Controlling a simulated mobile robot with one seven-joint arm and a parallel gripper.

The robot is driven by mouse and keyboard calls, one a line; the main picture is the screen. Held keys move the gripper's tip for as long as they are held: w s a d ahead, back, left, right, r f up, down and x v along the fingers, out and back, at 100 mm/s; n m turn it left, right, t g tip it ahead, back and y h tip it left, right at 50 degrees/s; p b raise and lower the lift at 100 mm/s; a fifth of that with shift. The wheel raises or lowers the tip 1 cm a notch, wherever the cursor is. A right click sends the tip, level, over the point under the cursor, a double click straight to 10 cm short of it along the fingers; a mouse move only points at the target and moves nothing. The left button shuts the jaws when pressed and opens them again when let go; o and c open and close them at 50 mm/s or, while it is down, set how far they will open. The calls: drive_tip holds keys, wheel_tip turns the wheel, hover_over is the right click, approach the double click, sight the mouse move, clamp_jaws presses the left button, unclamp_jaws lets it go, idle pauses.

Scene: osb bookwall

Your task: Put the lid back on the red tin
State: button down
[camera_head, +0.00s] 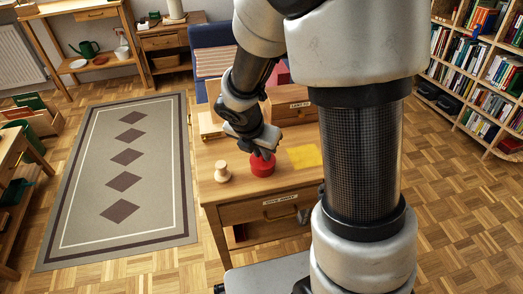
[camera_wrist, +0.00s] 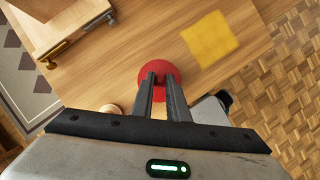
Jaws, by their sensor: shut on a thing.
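The red tin (camera_head: 262,168) stands on the wooden desk, near its front edge. My gripper (camera_head: 262,154) points down at the top of it. In the wrist view a round red lid (camera_wrist: 171,67) shows from above, and my fingertips (camera_wrist: 159,79) are shut at its middle, on what looks like its knob. The lid and the tin look like one red shape, so I cannot tell whether the lid is seated or just above the rim. The fingers hide part of the lid.
A pale wooden spool-shaped piece (camera_head: 222,172) stands left of the tin. A flat yellow sheet (camera_head: 304,157) lies to the right, also in the wrist view (camera_wrist: 210,40). Wooden boxes (camera_head: 290,106) stand at the back of the desk (camera_head: 240,192).

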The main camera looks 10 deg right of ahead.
drive_tip(key=c, duration=1.2)
unclamp_jaws()
drive_tip(key=shift+o, duration=0.2)
drive_tip(key=shift+r, duration=0.15)
drive_tip(key=shift+r+p, duration=3.4)
drive_tip(key=shift+p, duration=0.3)
clamp_jaws()
